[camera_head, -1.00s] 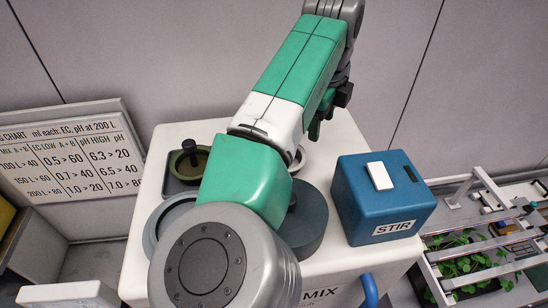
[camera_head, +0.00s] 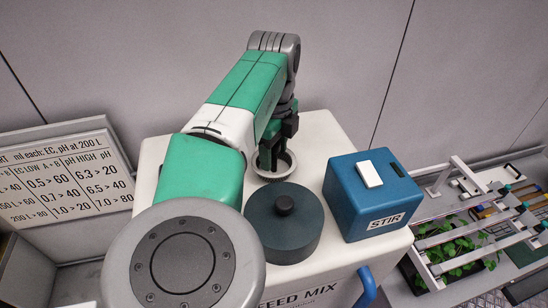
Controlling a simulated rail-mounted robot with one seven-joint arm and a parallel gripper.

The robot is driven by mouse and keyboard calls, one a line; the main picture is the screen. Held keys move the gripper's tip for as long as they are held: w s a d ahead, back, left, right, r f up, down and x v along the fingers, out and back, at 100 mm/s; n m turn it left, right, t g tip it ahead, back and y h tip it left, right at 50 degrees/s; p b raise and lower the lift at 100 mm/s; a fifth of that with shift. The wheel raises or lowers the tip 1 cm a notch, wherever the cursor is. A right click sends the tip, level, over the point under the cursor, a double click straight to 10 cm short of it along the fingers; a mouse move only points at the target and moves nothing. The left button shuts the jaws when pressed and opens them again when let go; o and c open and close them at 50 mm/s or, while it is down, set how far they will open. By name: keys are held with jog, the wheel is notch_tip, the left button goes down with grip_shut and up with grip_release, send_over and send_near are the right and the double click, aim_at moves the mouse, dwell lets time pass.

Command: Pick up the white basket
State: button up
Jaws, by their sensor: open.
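I cannot make out a white basket in this view. My gripper (camera_head: 269,160) is the dark end of my green and white arm. It points down over a pale round ring or opening (camera_head: 288,170) in the top of the white feed mix cabinet (camera_head: 320,128). The fingertips are small and partly shaded by the arm, and nothing shows between them. I cannot tell whether they touch the ring.
A dark round lid with a knob (camera_head: 290,240) sits on the cabinet in front of the ring. A blue STIR box (camera_head: 370,200) stands to the right. A dosing chart (camera_head: 65,180) is at left. Racks with green plants (camera_head: 455,245) are at right.

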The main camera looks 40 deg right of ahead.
jog(key=shift+f, duration=0.15)
jog(key=c, duration=1.1)
